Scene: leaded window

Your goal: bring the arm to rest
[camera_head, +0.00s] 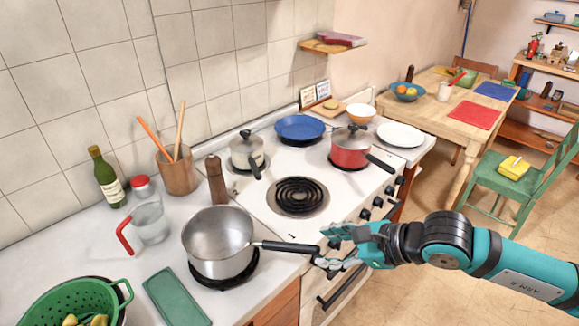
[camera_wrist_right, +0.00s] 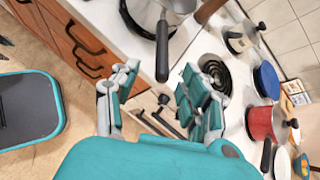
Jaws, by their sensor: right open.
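My right gripper (camera_head: 328,248) comes in from the right in the head view, in front of the stove's front edge, by the end of the steel saucepan's black handle. The right wrist view shows its two fingers (camera_wrist_right: 155,100) apart with nothing between them; the handle end lies just beyond them. The steel saucepan (camera_head: 218,240) sits on a black trivet on the counter, its handle pointing right toward the stove. It also shows in the right wrist view (camera_wrist_right: 150,12). I cannot tell from the head view whether the fingers touch the handle. My left gripper is not in view.
The stove (camera_head: 262,215) holds a red pot (camera_head: 350,150), a cream pot (camera_head: 246,152) and a blue pan (camera_head: 300,128); one coil burner (camera_head: 298,196) is bare. A pepper mill (camera_head: 216,180) and glass jug (camera_head: 150,222) stand nearby. A green chair (camera_head: 510,185) is at right; floor between is clear.

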